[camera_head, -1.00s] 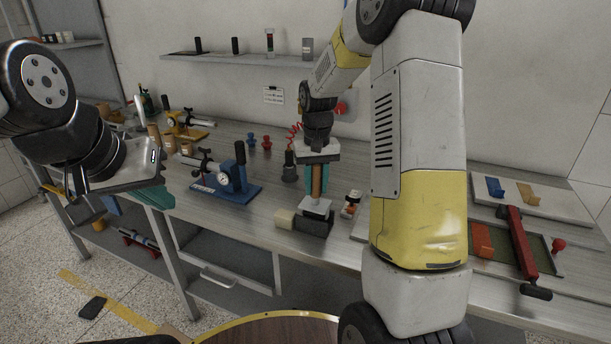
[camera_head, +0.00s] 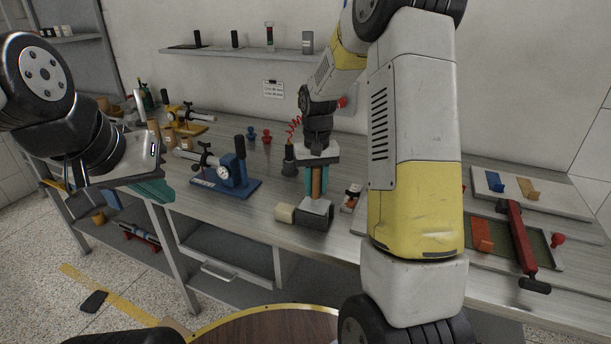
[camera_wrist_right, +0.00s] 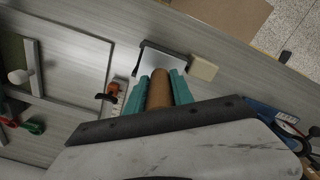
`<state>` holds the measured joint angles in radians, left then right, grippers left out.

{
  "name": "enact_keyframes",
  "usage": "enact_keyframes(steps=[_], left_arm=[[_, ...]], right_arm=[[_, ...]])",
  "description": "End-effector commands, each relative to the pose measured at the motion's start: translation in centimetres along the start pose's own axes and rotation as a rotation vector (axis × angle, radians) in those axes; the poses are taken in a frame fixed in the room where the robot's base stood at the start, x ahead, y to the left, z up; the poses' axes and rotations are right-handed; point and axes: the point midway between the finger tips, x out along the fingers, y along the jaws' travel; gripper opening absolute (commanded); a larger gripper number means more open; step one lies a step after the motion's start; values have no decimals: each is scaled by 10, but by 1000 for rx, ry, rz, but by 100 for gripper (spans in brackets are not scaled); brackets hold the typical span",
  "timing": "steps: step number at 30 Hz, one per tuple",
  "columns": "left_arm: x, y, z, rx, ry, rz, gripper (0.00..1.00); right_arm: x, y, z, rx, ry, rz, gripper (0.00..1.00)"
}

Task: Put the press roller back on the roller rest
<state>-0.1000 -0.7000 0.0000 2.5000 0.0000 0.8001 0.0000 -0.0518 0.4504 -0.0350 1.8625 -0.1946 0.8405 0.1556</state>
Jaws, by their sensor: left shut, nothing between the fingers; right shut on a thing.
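The press roller shows as a brown handle (camera_head: 316,182) with a silver bracket (camera_head: 315,207) and a dark lower part (camera_head: 315,221). My right gripper (camera_head: 317,188) is shut on the handle, its teal fingers on either side, and holds it roughly upright at the bench's front edge. The right wrist view shows the handle (camera_wrist_right: 159,88) between the teal fingers. A cream block (camera_head: 284,213) sits close to the dark part's left end; whether they touch is unclear. I cannot make out the roller rest for certain. My left gripper (camera_head: 154,191) is shut and empty, left of the bench front.
A blue device with a gauge (camera_head: 226,178) stands to the left on the bench (camera_head: 262,200). A tray (camera_head: 555,262) with a red bar (camera_head: 520,238) lies at the right. My right arm hides part of the bench.

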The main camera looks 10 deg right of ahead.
Motion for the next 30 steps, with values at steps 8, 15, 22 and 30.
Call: enact_keyframes(steps=[8, 15, 22, 30], left_arm=[[0, 0, 0, 0, 0, 0, 0], [0, 0, 0, 0, 0, 0, 0], [0, 0, 0, 0, 0, 0, 0], [0, 0, 0, 0, 0, 0, 0]], right_arm=[[2, 0, 0, 0, 0, 0, 54], [3, 0, 0, 0, -1, 0, 54], [-18, 0, -1, 0, 3, 0, 54], [-62, 0, -1, 0, 2, 0, 54]])
